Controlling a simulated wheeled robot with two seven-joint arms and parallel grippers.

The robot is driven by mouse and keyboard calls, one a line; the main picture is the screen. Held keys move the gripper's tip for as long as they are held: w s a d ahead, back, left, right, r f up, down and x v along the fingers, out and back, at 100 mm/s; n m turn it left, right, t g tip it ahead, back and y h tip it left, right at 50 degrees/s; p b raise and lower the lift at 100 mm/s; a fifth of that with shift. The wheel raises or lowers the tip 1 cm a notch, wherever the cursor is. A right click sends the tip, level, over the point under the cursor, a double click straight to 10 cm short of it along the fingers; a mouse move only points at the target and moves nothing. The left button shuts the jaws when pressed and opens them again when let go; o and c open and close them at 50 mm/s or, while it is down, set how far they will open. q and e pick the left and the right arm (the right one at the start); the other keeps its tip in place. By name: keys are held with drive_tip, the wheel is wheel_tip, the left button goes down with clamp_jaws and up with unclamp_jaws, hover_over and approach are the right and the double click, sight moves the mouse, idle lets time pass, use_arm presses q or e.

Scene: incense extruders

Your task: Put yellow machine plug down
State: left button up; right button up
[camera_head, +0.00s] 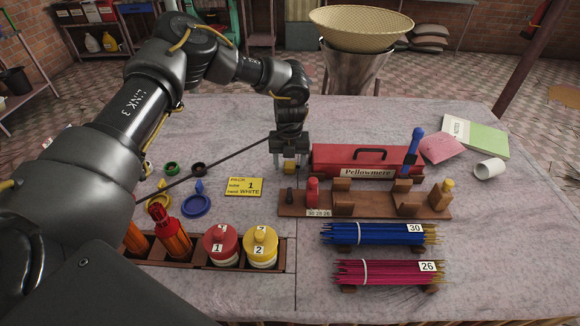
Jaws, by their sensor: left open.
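My left gripper (290,158) reaches down at the middle of the table, just left of the red toolbox. It is open, with its fingers pointing down. Another yellow-topped piece (441,194) stands at the right end of the wooden rack (372,205). My right gripper is not in view.
The red toolbox (365,159) stands right of the gripper. A yellow card (244,187) lies in front to the left. Red and yellow jars (221,245) sit in a wooden tray at the front. Blue and pink incense bundles (378,234) lie front right.

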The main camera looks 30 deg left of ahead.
use_arm(q)
drive_tip(key=c, duration=1.1)
drive_tip(key=shift+r, duration=0.15)
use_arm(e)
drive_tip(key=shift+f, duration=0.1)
use_arm(q)
drive_tip(key=shift+r+b, duration=0.55)
drive_tip(key=shift+r, duration=0.1)
drive_tip(key=s+r+b, duration=0.1)
drive_tip(key=s+r, duration=0.2)
drive_tip(key=s, duration=0.1)
drive_tip(key=s+d+r+b, duration=0.1)
drive_tip(key=s+r, duration=0.3)
drive_tip(key=s, duration=0.1)
drive_tip(key=s+d+r+b, duration=0.1)
drive_tip(key=s+r+b, duration=0.1)
drive_tip(key=s+r, duration=0.2)
drive_tip(key=shift+s+d+r, duration=0.2)
drive_tip(key=shift+s, duration=0.2)
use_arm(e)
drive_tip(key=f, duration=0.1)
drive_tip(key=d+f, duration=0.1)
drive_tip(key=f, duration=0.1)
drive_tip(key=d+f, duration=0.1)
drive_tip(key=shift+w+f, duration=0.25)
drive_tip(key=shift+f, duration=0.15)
